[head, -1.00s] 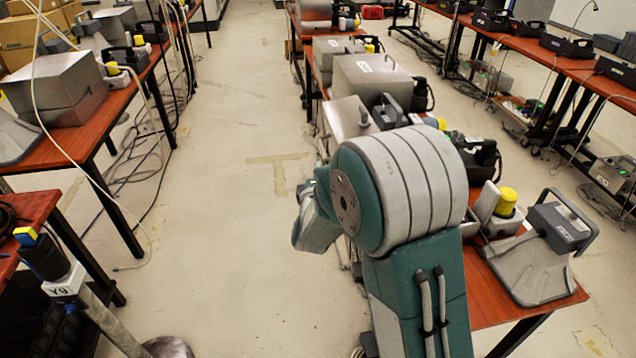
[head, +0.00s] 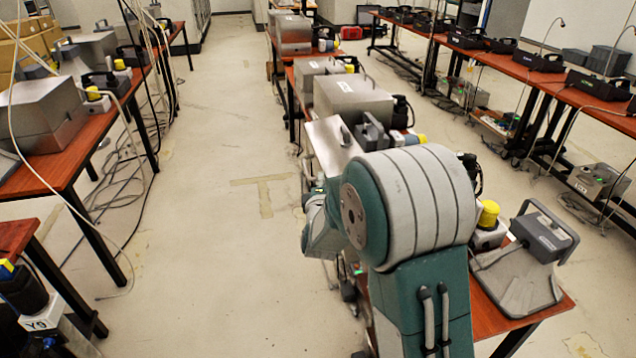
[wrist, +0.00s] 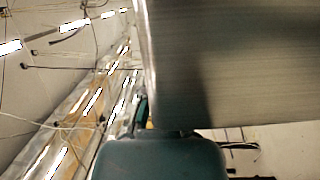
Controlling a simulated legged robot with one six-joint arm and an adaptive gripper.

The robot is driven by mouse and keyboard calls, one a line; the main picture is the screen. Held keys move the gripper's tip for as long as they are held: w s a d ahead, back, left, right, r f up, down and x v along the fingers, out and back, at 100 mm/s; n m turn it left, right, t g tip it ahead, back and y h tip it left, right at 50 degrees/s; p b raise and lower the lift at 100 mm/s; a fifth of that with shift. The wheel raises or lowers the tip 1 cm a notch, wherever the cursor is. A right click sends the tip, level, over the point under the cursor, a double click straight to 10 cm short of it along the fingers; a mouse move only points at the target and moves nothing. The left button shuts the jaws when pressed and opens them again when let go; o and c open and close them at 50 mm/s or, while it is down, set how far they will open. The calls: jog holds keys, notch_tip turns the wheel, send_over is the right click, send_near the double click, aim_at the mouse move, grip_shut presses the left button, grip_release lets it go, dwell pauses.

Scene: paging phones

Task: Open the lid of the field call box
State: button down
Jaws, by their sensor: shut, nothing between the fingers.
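A grey metal box (head: 352,98) with a white label stands on the middle table, just beyond my arm. A flat grey plate (head: 333,145) and a dark grey unit with a handle (head: 372,133) are between it and my arm. I cannot tell for sure which of these is the call box or its lid. In the wrist view, a brushed metal panel (wrist: 235,65) fills the upper right, very close. My gripper (wrist: 150,125) shows only in part at the panel's lower left edge, shut and empty; its fingertips are mostly hidden. I cannot tell whether it touches the panel.
A grey unit with a handle (head: 545,238) stands at the right front of the middle table, beside a yellow-topped item (head: 488,214). Another metal box (head: 42,115) is on the left table. Cables lie near the left table's legs. The aisle floor (head: 225,240) is clear.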

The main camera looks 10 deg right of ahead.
jog(key=shift+d+r+m, duration=0.4)
jog(key=shift+d+r, duration=0.15)
jog(key=shift+d, duration=0.25)
jog(key=d+r+m, duration=0.1)
jog(key=d+m, duration=0.2)
jog(key=d, duration=0.9)
jog(key=d+r+m+g+y, duration=0.1)
jog(key=d+r+m, duration=0.1)
jog(key=d, duration=1.1)
jog(key=shift+m+g, duration=0.3)
jog(key=shift+m, duration=0.3)
jog(key=shift+d, duration=0.15)
